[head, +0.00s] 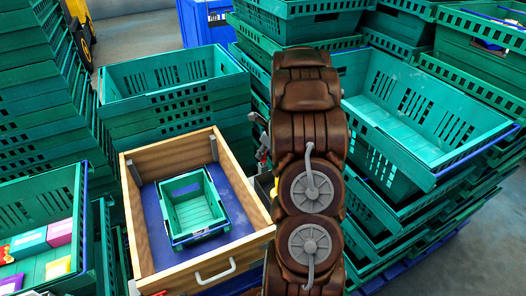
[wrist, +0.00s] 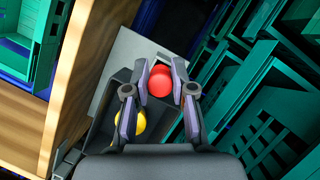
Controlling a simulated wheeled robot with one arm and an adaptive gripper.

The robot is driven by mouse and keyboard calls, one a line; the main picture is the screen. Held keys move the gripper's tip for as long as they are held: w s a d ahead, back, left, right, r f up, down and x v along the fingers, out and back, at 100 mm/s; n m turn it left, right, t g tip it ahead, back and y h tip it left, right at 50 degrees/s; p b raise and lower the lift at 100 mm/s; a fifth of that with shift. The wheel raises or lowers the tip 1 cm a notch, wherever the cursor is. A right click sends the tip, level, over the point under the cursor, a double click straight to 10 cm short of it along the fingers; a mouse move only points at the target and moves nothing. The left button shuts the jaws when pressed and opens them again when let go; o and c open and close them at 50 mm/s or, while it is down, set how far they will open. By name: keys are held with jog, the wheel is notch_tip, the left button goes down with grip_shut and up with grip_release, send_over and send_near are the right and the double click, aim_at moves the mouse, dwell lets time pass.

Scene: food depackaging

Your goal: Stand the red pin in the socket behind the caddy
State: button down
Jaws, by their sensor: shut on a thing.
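The red pin (wrist: 160,82) shows its round red top between the fingers of my gripper (wrist: 160,75) in the wrist view. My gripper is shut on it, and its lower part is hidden. A dark caddy (wrist: 109,99) lies below the fingers, with a round yellow top (wrist: 139,122) beside the red one, nearer my palm. I cannot tell whether the red pin is clear of the caddy. I cannot make out the socket in either view. In the head view my brown arm hides most of this area.
A wooden box (head: 146,226) with a blue floor and a small green crate (head: 178,240) stands left of my arm. Green crates (head: 387,150) are stacked close on the right. A light grey surface (wrist: 126,56) lies beyond the caddy in the wrist view.

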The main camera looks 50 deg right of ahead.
jog(key=c, duration=1)
grip_release()
jog(key=b+v, duration=0.1)
jog(key=v, duration=1.1)
jog(key=shift+r, duration=0.2)
jog(key=s+a+r+n+g+y, duration=0.1)
jog(key=s+a+r+n+g, duration=0.15)
jog(key=a+n, duration=0.8)
jog(key=s+a+r+n+g, duration=0.1)
jog(key=s+a+r+n, duration=0.3)
jog(key=a, duration=1.1)
jog(key=shift+s+a+f+n+g+h, duration=0.3)
jog(key=shift+s+a+n+g, duration=0.2)
jog(key=shift+s+a+n, duration=2.15)
jog(key=shift+s+a+f+n+g+h, duration=0.4)
jog(key=shift+s+a+n, duration=1.15)
jog(key=shift+s+n, duration=2.25)
jog(key=shift+s+a+f+n+g+h, duration=0.25)
jog(key=shift+s+a+n+g, duration=0.3)
jog(key=shift+s+a+n, duration=2.1)
